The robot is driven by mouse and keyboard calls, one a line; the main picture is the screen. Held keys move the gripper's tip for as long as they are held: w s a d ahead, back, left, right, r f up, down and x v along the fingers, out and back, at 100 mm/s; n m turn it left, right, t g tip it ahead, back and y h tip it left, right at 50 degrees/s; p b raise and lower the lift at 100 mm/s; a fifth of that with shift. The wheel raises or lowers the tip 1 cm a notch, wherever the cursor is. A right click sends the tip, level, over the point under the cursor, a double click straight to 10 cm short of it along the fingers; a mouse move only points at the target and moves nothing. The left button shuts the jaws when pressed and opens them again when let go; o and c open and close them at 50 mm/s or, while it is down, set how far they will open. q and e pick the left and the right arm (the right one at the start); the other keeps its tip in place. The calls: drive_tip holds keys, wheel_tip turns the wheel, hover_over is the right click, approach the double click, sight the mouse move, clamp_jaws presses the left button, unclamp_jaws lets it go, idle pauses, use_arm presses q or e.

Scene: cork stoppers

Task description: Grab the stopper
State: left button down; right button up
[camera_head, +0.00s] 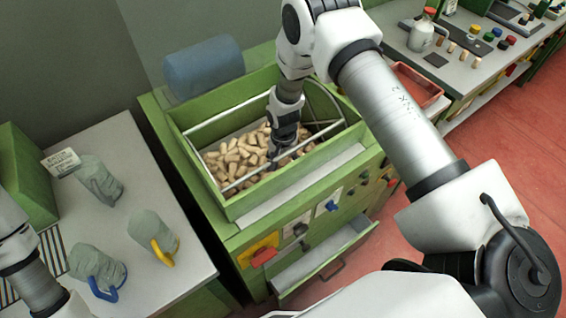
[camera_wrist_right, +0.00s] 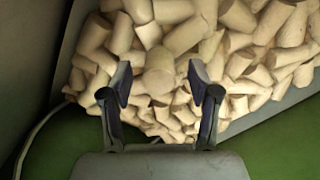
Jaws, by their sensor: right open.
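A heap of pale cork stoppers (camera_head: 236,156) lies in the open green bin (camera_head: 232,207) of a cabinet. The heap fills the upper part of the right wrist view, with one stopper (camera_wrist_right: 159,72) between and beyond my right fingertips. My right gripper (camera_head: 275,162) points down into the bin over the heap. In the right wrist view my right gripper (camera_wrist_right: 160,88) is open, its two dark fingers apart with nothing clearly held between them. The exact gap between fingertips and stoppers cannot be told. My left arm shows at the left edge, but its gripper is out of view.
Metal rails (camera_head: 225,112) cross the bin around my right arm. A drawer (camera_head: 325,262) stands open at the cabinet front. A white table (camera_head: 140,205) at left holds several grey covered mugs. A red tray (camera_head: 418,86) and a workbench are at right.

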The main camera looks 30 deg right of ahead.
drive_tip(key=shift+s+a+r, duration=0.1)
drive_tip(key=shift+s+r, duration=0.05)
drive_tip(key=shift+r, duration=0.05)
drive_tip(key=c, duration=0.6)
drive_tip(key=shift+c, duration=1.2)
